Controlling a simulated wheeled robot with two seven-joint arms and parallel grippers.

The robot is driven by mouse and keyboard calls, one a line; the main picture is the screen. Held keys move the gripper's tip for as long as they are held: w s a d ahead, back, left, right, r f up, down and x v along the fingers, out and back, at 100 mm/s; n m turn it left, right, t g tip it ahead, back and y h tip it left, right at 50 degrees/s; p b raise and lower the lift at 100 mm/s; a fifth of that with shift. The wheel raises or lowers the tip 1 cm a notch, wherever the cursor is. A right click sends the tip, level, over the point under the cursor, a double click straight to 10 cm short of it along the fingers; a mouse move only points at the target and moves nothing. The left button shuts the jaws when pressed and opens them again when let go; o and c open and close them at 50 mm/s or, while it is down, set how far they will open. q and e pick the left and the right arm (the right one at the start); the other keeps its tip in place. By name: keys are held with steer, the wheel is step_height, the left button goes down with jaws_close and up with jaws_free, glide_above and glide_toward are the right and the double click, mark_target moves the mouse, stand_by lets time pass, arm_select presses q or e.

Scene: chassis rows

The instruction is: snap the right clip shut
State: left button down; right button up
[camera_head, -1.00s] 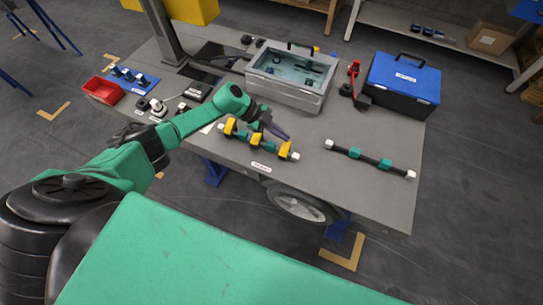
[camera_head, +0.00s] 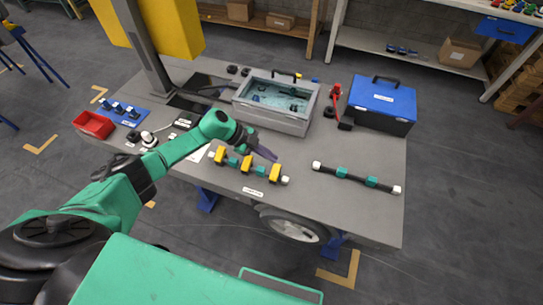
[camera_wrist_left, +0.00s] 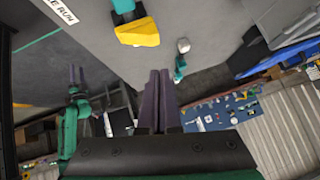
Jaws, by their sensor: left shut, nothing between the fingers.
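A dark bar with teal blocks, white end caps and yellow clips lies along the front of the grey table. The right clip (camera_head: 274,172) is the yellow one nearest the right end cap; the middle clip (camera_head: 246,163) and left clip (camera_head: 220,155) are farther left. My left gripper (camera_head: 272,156) is shut and empty, its purple fingertips just behind the right clip in the head view. In the left wrist view the shut fingers (camera_wrist_left: 159,74) point towards the table, with a yellow clip (camera_wrist_left: 138,32) ahead and apart from them. Whether the right clip is open is unclear.
A second dark bar (camera_head: 355,178) with teal blocks and white ends lies to the right. A grey open-topped box (camera_head: 290,123), a blue toolbox (camera_head: 382,105) and a red tool (camera_head: 338,92) stand behind. A red bin (camera_head: 93,125) is at left.

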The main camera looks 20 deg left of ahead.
arm_select(q)
steer(key=a+r, duration=0.6)
steer(key=r, duration=0.4)
steer(key=shift+w+a+b, duration=0.2)
steer(key=shift+a+b, duration=0.15)
steer(key=shift+a, duration=0.05)
arm_select(e)
steer(key=shift+d+r, duration=0.3)
steer(key=shift+d, duration=0.1)
arm_select(q)
steer(key=shift+a, duration=0.1)
